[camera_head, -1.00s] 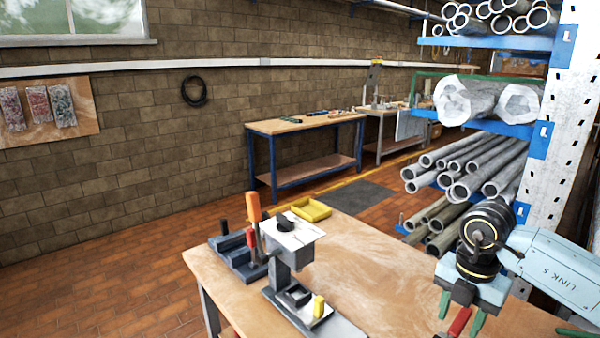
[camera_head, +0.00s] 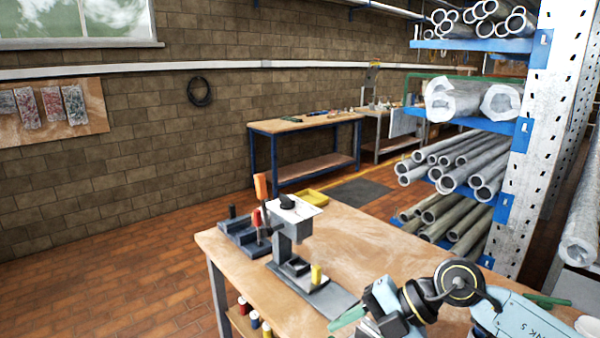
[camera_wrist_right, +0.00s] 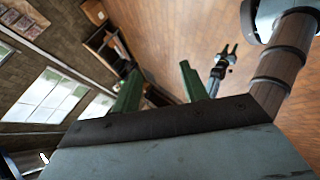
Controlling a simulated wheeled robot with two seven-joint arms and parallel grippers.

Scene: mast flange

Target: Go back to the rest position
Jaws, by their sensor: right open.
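My right gripper (camera_head: 352,320) is low in the head view, in front of the workbench's near edge, with one green finger showing clearly. In the right wrist view its two green fingers (camera_wrist_right: 159,72) stand apart with nothing between them. The workbench (camera_head: 375,250) carries a grey stand with a white top plate (camera_head: 296,207) and a small yellow block (camera_head: 316,274) on its base. My left gripper does not show in the head view.
A dark fixture (camera_head: 240,232) with upright red and orange handles and a yellow tray (camera_head: 311,196) stand at the bench's far left. A rack of pipes (camera_head: 465,165) rises on the right. The bench's middle is clear. Brick floor (camera_head: 100,285) is open on the left.

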